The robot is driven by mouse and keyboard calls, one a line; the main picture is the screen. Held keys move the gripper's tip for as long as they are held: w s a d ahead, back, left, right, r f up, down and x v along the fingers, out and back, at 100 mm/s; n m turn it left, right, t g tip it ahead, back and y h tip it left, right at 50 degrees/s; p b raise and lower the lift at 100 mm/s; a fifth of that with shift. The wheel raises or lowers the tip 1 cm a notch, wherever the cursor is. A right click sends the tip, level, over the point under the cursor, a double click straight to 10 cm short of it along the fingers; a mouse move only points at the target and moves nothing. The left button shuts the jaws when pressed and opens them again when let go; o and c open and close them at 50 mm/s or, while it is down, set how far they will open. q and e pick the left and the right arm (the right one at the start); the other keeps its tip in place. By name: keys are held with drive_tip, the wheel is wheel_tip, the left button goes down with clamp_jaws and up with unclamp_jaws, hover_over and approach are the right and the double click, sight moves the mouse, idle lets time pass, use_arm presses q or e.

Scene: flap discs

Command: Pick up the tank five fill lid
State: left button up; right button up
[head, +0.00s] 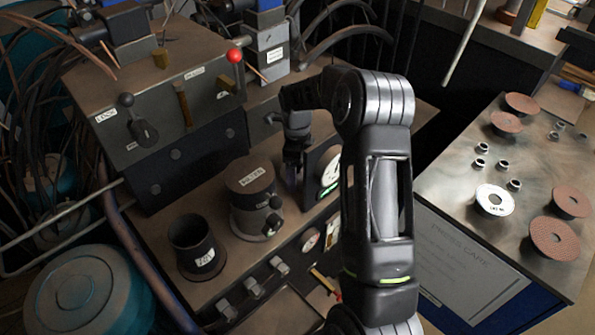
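My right arm reaches up from the bottom and bends left over the bench. My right gripper (291,172) points down between a closed dark cylinder (249,208) and a round dial gauge (330,168). Its fingertips are small and dark, so I cannot tell whether it is open or holds anything. My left gripper is not in view. No lid can be named for sure as the tank five fill lid. A white labelled disc with a dark centre (495,188) lies on the right table. An open black cylinder with a label (195,246) stands on the bench; its lettering is unclear.
Reddish-brown discs (554,238) and several small metal nuts (514,184) lie on the right table (455,165). A control box with a red-knobbed lever (234,56) stands behind the bench cylinders. A teal drum (85,290) is at lower left.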

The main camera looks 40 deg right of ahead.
drive_tip(key=c, duration=0.9)
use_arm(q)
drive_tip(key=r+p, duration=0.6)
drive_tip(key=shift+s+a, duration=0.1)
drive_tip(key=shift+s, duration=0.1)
use_arm(e)
drive_tip(key=shift+o, duration=0.2)
wheel_tip(320, 180, up, 10)
drive_tip(key=shift+r, duration=0.1)
